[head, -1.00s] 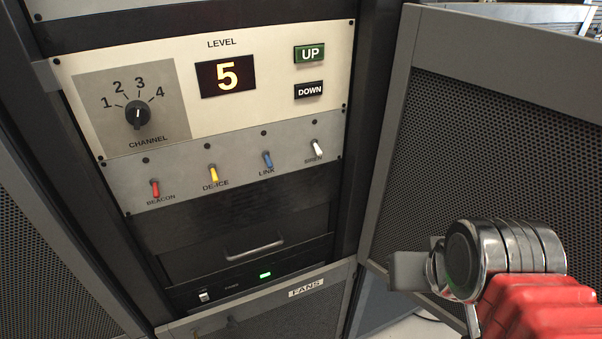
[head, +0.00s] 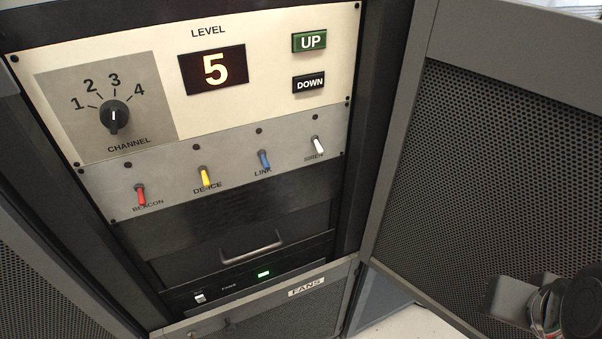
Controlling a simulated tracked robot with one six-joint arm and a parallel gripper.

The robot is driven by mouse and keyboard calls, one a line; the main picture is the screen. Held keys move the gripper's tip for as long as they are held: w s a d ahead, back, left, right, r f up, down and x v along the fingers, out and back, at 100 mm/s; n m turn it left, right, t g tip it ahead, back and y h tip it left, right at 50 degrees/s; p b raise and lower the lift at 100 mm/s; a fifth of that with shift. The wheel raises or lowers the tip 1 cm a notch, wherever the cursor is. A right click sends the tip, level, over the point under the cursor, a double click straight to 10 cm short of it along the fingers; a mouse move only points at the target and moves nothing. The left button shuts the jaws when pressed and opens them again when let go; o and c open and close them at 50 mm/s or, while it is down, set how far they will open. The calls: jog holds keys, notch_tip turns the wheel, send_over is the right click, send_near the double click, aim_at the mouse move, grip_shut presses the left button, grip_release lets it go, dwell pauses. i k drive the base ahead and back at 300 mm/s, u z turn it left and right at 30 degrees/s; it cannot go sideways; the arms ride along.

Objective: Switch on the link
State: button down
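The LINK switch (head: 264,160) is a small blue-tipped toggle lever on the grey strip of the rack in the head view. Its lever points down toward its label, like the levers beside it. The small round spot above it (head: 258,131) is dark. Part of my arm's end (head: 520,298) shows at the lower right, a grey block beside a dark round joint cut by the picture edge. It is well right of and below the switch, apart from it. No fingertips can be made out.
Beside LINK are the yellow DE-ICE switch (head: 205,178), white SIREN switch (head: 318,146) and red BEACON switch (head: 141,195). Above are the channel knob (head: 115,117), a display reading 5 (head: 212,71) and UP and DOWN buttons. An open mesh door (head: 480,190) stands at right.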

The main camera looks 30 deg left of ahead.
aim_at(265, 162)
jog(key=z, duration=0.3)
jog(key=k, duration=1.35)
jog(key=u, duration=1.9)
jog(key=i, duration=0.7)
